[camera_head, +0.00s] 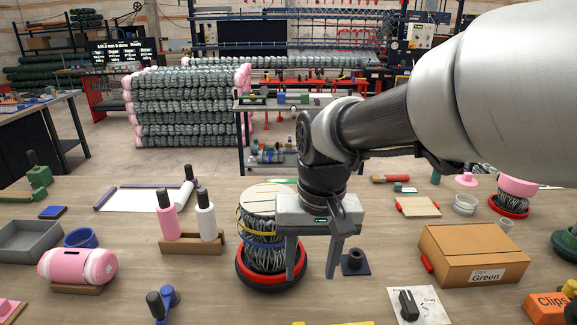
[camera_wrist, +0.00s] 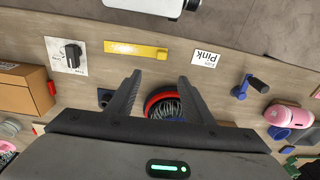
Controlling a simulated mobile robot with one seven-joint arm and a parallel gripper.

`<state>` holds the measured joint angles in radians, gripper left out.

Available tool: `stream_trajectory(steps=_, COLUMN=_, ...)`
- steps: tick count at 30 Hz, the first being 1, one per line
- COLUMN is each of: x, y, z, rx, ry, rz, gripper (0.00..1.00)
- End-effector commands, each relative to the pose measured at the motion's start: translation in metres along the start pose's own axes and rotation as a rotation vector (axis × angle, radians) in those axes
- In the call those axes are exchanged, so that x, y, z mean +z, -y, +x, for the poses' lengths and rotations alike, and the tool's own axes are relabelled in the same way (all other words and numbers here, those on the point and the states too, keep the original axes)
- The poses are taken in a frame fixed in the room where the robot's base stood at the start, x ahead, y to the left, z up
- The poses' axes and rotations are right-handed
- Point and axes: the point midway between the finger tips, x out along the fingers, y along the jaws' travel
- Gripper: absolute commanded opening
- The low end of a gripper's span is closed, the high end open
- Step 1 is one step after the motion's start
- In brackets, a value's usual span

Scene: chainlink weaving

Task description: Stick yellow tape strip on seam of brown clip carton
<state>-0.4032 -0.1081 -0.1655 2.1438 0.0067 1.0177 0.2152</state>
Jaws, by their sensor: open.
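My gripper (camera_head: 313,270) is open and empty above the middle of the table, its fingers pointing down; its fingers also show in the wrist view (camera_wrist: 160,78). A flat yellow strip (camera_wrist: 135,50) lies on the table beyond the fingertips in the wrist view, probably the tape strip. Only a sliver of yellow (camera_head: 333,323) shows at the bottom edge of the head view. The brown clip carton (camera_head: 470,258), labelled "Clips Green", stands to the right of my gripper; its top looks closed. It is at the left in the wrist view (camera_wrist: 20,92).
A wire bundle (camera_head: 266,235) in a red ring stands just left of my gripper. A dial on a white card (camera_head: 408,304) lies in front of the carton. A small dark post (camera_head: 355,262) and an orange clip box (camera_head: 546,307) are nearby. Pink and white bottles stand left.

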Motion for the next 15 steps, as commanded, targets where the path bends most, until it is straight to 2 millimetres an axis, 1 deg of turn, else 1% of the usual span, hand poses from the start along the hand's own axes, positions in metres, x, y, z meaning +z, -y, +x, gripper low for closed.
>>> stream_trajectory(steps=1, x=-0.004, y=0.008, z=0.018, rx=0.014, ry=0.032, rz=-0.005, gripper=0.47)
stream_trajectory(steps=3, x=-0.009, y=0.015, z=0.029, rx=0.028, ry=0.058, rz=-0.005, gripper=0.47)
stream_trajectory(steps=6, x=-0.012, y=0.021, z=0.038, rx=0.04, ry=0.078, rz=-0.003, gripper=0.47)
stream_trajectory(steps=10, x=-0.011, y=0.021, z=0.054, rx=0.044, ry=0.085, rz=-0.001, gripper=0.47)
stream_trajectory(steps=15, x=-0.007, y=0.019, z=0.091, rx=0.045, ry=0.087, rz=-0.002, gripper=0.47)
